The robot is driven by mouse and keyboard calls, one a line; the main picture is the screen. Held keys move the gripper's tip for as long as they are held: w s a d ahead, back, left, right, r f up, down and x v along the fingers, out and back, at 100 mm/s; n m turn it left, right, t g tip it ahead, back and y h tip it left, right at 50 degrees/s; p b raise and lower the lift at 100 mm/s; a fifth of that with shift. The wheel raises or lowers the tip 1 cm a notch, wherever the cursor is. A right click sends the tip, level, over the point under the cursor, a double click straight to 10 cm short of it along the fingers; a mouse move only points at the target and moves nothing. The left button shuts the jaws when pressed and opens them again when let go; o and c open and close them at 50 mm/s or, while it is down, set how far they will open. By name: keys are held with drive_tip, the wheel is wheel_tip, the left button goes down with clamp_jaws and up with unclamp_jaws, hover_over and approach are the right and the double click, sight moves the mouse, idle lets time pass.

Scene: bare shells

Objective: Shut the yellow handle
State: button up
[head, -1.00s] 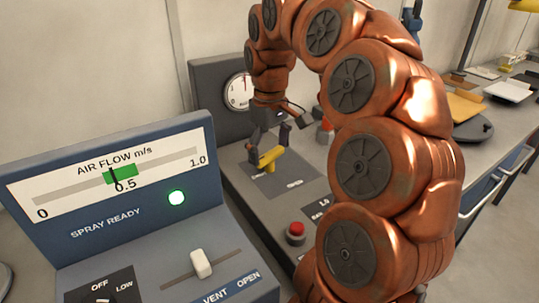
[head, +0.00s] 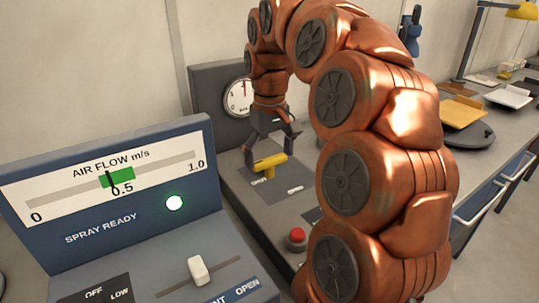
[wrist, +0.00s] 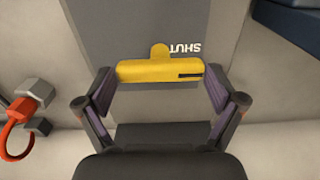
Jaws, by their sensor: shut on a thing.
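The yellow handle (head: 270,164) stands on a grey plate on the far console, with SHUT and OPEN labels in front of it. In the wrist view the yellow handle (wrist: 150,71) is a bar lying crosswise, with a rounded tab by the word SHUT and a dark slot near its right end. My gripper (head: 270,156) comes down on it from above. In the wrist view my gripper (wrist: 160,82) has one finger at each end of the bar, shut on it. The OPEN label is out of the wrist view.
A round gauge (head: 239,97) is behind the handle. A red button (head: 297,237) is nearer on the same console. An air flow panel (head: 110,185) with a white slider (head: 197,270) stands at left. An orange-red ring (wrist: 15,130) shows at the wrist view's left.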

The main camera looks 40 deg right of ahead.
sight(271, 158)
drive_tip(key=o, duration=0.8)
drive_tip(key=shift+w+r, duration=0.1)
drive_tip(key=shift+r, duration=2.35)
drive_tip(key=shift+d+r, duration=0.15)
drive_tip(key=shift+r, duration=1.1)
